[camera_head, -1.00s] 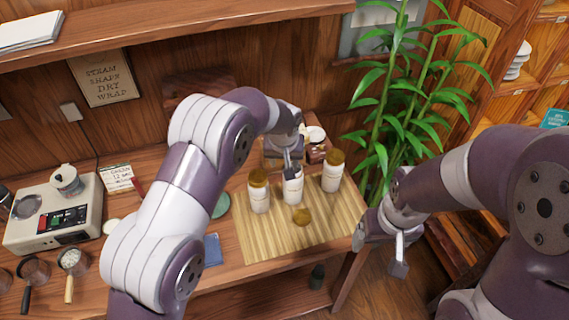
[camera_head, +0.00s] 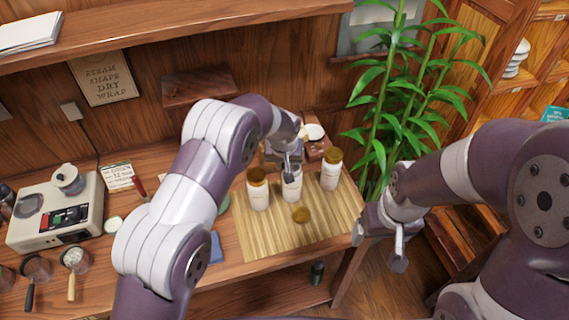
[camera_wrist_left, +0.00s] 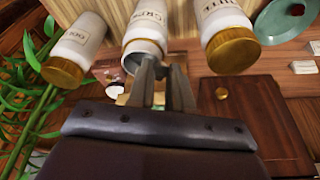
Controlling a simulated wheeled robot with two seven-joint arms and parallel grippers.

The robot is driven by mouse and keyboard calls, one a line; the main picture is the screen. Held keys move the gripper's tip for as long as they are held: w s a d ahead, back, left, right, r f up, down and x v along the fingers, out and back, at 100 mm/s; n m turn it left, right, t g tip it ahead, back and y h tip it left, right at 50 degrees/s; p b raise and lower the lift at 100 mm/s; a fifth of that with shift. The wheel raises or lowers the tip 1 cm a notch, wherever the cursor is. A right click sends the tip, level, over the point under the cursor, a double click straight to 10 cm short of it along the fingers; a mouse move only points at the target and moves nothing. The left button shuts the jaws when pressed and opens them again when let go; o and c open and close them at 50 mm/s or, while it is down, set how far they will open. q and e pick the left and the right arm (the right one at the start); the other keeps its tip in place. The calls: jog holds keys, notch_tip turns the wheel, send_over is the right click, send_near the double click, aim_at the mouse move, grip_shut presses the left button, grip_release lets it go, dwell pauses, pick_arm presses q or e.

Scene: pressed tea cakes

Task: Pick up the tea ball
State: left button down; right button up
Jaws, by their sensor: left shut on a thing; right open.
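The open white middle jar (camera_head: 292,190) stands on the bamboo mat (camera_head: 275,238), its mouth showing in the left wrist view (camera_wrist_left: 143,48). My left gripper (camera_head: 291,168) is at that mouth, coming from above. In the left wrist view its two fingers (camera_wrist_left: 164,72) are close together at the rim, and their tips are partly hidden. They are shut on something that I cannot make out. No tea ball shows clearly in any view. My right gripper (camera_head: 400,250) is open and empty, right of the table.
Gold-lidded jars stand left (camera_head: 258,190) and right (camera_head: 331,171) of the open jar, close to my left gripper. A loose gold lid (camera_head: 301,214) lies on the mat in front. A leafy plant (camera_head: 400,100) rises at the right.

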pick_arm(q)
jog(key=r+b, duration=0.1)
jog(key=r, duration=0.1)
jog(key=d+r+b, duration=0.1)
jog(key=r, duration=0.1)
jog(key=shift+w, duration=0.15)
jog(key=w+d+r+p, duration=0.1)
jog(key=d+r+p, duration=0.4)
jog(key=d, duration=0.5)
notch_tip(320, 180, up, 2)
jog(key=shift+w+d, duration=0.25)
jog(key=shift+w, duration=0.15)
jog(key=shift+w, duration=0.1)
